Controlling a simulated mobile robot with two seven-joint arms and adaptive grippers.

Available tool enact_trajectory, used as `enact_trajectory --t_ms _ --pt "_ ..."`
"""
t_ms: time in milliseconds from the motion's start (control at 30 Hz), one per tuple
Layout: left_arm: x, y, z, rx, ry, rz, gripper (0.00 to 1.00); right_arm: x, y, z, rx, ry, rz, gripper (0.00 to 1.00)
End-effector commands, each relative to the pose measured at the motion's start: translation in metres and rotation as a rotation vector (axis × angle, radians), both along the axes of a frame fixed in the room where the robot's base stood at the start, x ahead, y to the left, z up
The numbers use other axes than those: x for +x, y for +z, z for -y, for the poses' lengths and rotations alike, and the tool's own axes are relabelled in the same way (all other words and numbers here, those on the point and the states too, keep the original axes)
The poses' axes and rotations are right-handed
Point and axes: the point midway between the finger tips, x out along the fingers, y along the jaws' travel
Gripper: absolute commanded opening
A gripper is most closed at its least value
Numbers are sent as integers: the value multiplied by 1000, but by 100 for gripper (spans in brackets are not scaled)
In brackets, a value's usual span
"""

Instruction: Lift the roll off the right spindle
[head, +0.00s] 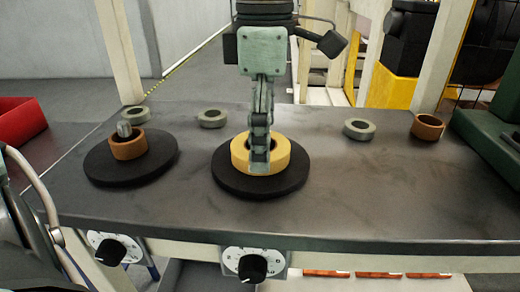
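The right spindle's black round base (231,184) stands on the dark bench, with a yellow roll (281,160) flat on it. My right gripper (259,162) points straight down at this roll from above. Its front finger overlaps the roll's near wall. The fingers line up one behind the other, so whether they are shut on the wall cannot be seen. The spindle post is hidden. The left spindle's black base (105,172) carries a copper roll (127,150) around a metal post (124,129). My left gripper is out of view; part of that arm shows at the left edge.
Several grey rings lie along the back of the bench (400,190), one right of the roll (359,129). A brown ring (427,126) sits at the back right beside a green machine (490,125). Two dial knobs (252,267) are on the front edge. A red bin (20,122) stands left.

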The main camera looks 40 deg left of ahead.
Motion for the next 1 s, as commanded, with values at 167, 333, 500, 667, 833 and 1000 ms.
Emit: enact_trajectory --t_ms 167,333,500,667,833,1000 --pt "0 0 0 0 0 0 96 2 2 0 -1 -1 5 40" --pt "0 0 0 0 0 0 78 3 2 1 -2 -1 6 40" --pt "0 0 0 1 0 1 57 3 1 1 -2 -1 5 40" --pt "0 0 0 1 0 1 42 3 1 1 -2 -1 5 40" --pt "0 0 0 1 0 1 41 3 1 2 -3 -1 4 40" --pt "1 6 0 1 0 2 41 3 1 2 -2 -1 4 40"
